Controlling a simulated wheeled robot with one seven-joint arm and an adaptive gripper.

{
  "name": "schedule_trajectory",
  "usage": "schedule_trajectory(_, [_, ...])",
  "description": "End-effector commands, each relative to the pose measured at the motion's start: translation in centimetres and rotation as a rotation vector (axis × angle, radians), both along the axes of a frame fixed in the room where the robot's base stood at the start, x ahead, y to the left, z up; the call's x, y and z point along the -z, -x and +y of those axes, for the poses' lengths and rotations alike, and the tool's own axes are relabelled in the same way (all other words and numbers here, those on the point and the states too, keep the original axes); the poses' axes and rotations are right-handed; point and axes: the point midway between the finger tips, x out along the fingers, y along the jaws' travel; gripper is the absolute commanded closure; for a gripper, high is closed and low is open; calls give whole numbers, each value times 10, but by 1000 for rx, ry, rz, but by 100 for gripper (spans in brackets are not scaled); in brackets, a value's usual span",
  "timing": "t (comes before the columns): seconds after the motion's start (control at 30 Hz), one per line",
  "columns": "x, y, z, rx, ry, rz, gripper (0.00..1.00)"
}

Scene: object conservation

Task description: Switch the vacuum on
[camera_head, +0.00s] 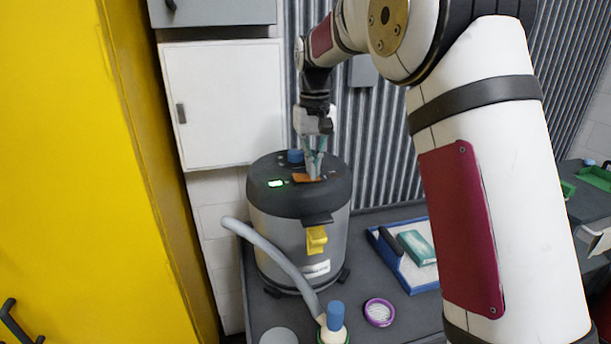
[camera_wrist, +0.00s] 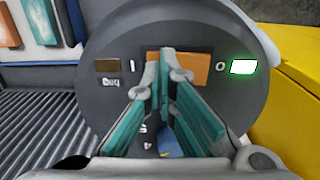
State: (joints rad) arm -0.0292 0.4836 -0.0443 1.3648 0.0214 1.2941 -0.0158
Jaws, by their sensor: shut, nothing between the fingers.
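The vacuum (camera_head: 298,232) is a grey canister with a dark lid, upright on the dark table. On its lid is an orange rocker switch (camera_wrist: 196,68) between the marks I and O; it also shows in the head view (camera_head: 302,178). A green lamp (camera_wrist: 243,66) glows beside the O, and a dull brown panel (camera_wrist: 109,65) sits beyond the I. My gripper (camera_wrist: 168,60), also in the head view (camera_head: 314,174), is shut and empty. Its tips are over the switch's left, I-side part in the wrist view. Whether they press it I cannot tell.
A grey hose (camera_head: 270,251) curves down in front of the vacuum. A blue-capped bottle (camera_head: 335,318) and a purple ring-shaped item (camera_head: 379,312) stand in front. A blue-white tray (camera_head: 424,277) holds a teal box (camera_head: 416,247) at right. A yellow cabinet (camera_head: 90,170) is at left.

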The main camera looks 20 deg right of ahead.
Motion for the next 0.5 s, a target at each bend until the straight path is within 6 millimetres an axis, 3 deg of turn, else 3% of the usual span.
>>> schedule_trajectory(0.5, [-30, 0, 0, 0, 0, -2, 100])
